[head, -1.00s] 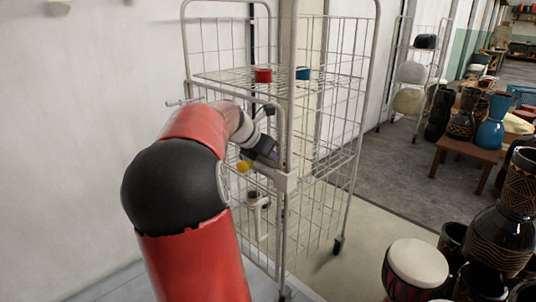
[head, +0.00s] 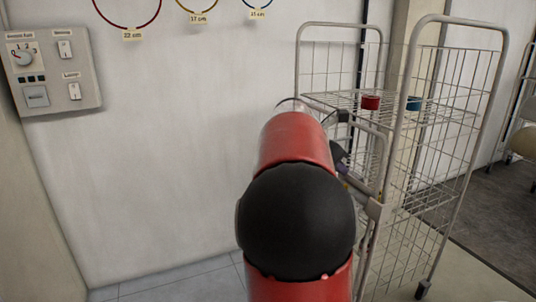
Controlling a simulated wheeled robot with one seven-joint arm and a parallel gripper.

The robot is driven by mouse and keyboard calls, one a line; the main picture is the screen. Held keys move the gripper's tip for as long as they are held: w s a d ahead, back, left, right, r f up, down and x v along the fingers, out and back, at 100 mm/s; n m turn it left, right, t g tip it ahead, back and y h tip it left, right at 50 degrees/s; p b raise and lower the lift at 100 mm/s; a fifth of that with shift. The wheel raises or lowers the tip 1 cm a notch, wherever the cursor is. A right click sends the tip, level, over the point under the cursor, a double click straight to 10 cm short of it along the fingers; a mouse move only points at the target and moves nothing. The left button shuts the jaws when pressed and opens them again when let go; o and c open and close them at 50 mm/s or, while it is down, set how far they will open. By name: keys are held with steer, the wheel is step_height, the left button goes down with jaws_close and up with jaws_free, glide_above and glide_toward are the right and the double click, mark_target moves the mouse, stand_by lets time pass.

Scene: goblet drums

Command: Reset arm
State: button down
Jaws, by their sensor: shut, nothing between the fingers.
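My arm rises from the bottom centre of the head view, with a red link and a large black joint. My gripper (head: 341,157) shows only as a small dark part behind the red link, beside the wire trolley's left side. Its fingers are mostly hidden; it is shut, with nothing seen in it. I cannot tell whether it touches the trolley.
A wire cage trolley (head: 443,78) stands at right; a red tin (head: 371,103) and a blue tin (head: 413,104) sit on its shelf. A switch panel (head: 50,90) and coloured hoops (head: 158,14) hang on the wall. Floor shows clear at lower left.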

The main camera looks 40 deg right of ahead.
steer(key=shift+a, duration=0.1)
steer(key=a+f+m+t+y, duration=0.3)
steer(key=a+m, duration=0.1)
steer(key=a, duration=0.7)
steer(key=a+f+m+t+y, duration=0.2)
steer(key=a+m, duration=0.1)
steer(key=a, duration=0.7)
steer(key=s+a+f+m+y, duration=0.1)
steer(key=s+a+f+m, duration=0.1)
steer(key=a, duration=0.4)
steer(key=s+a+f+m+t+y, duration=0.1)
steer(key=s+a+f+m, duration=0.1)
steer(key=a, duration=0.4)
steer(key=s+a+f+m+t+y, duration=0.1)
steer(key=s+a+f+m, duration=0.1)
steer(key=s+a+m, duration=0.2)
steer(key=s+a, duration=0.1)
steer(key=a, duration=0.2)
steer(key=shift+s+f+m+y, duration=0.3)
steer(key=shift+s+f+y, duration=0.05)
steer(key=shift+s+y, duration=0.05)
steer(key=shift+d, duration=0.1)
